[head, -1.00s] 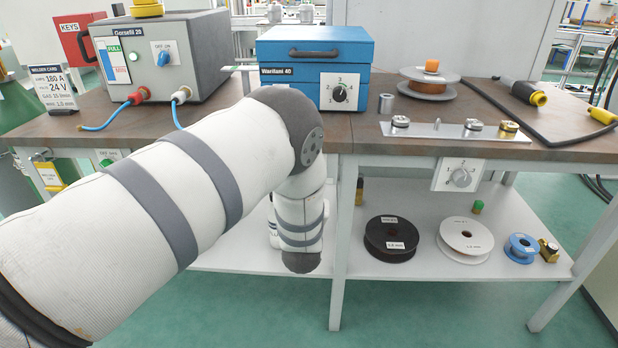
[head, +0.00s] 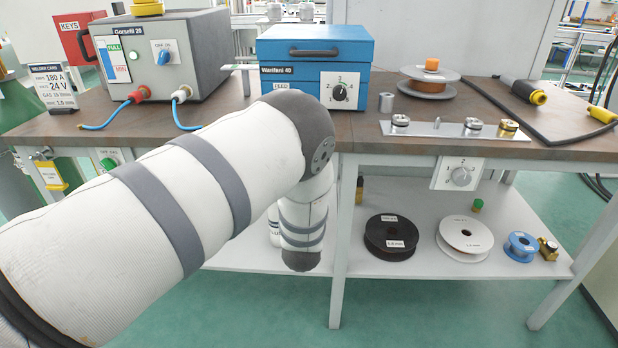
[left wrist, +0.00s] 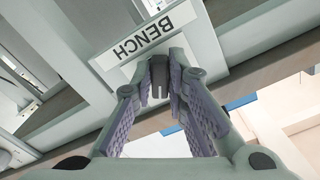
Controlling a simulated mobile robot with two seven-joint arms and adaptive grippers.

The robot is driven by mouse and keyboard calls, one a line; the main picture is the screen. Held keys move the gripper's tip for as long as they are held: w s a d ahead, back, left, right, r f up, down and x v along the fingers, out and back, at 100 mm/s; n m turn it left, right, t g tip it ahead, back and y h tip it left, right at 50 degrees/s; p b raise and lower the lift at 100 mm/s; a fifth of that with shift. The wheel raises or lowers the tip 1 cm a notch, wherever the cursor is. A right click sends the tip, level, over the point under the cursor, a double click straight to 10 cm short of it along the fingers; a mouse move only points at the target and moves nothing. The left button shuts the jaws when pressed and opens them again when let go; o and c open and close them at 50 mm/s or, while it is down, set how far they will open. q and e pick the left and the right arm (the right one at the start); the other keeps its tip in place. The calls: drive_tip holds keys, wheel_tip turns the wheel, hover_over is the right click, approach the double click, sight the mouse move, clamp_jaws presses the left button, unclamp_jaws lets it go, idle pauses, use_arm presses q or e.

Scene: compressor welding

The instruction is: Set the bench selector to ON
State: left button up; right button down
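The bench selector shows in the left wrist view as a small dark grey knob (left wrist: 159,78) below a white label (left wrist: 150,37) reading BENCH, which appears upside down. My left gripper (left wrist: 160,84) has its two fingers drawn in on either side of this knob, with the pads against it as far as I can see. The knob's pointer and its ON or OFF marks cannot be read. In the head view my left arm hides the left gripper and the bench selector. My right gripper is in neither view.
The workbench (head: 400,150) carries a grey welder (head: 190,65) with an OFF/ON switch and a blue unit (head: 315,60) with a numbered dial. Another numbered dial (head: 461,177) hangs under the bench edge. Spools (head: 392,237) stand on the lower shelf (head: 420,265).

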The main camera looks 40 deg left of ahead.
use_arm(q)
drive_tip(key=shift+o, duration=1.4)
drive_tip(key=shift+w+r, duration=0.15)
drive_tip(key=shift+r, duration=0.2)
drive_tip(key=shift+f, duration=0.2)
drive_tip(key=v, duration=1.2)
drive_tip(key=shift+f, duration=0.1)
